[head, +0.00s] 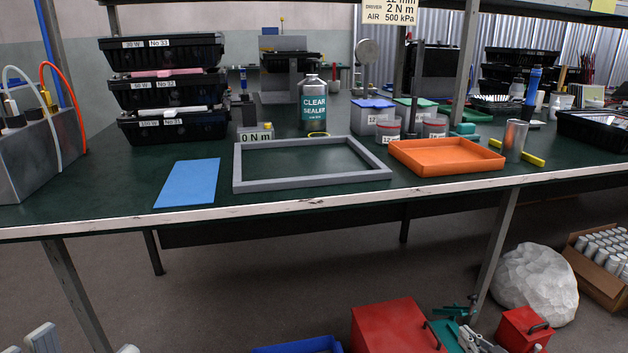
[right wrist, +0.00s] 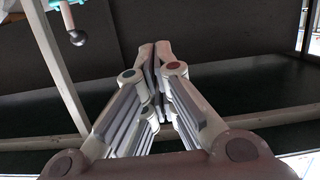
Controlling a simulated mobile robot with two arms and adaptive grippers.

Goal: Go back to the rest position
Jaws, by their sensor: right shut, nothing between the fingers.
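My right gripper (right wrist: 155,55) fills the middle of the right wrist view. Its two pale fingers come together at the tips, with nothing between them. It is in front of a dark surface and touches no object that I can see. In the head view, pale parts show at the lower left edge, probably of my left arm and gripper. They are cut off, so the state of the left jaws cannot be read. Neither gripper shows over the bench top.
Below are red boxes (head: 395,328), a white sack (head: 535,283) and a carton (head: 590,275).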

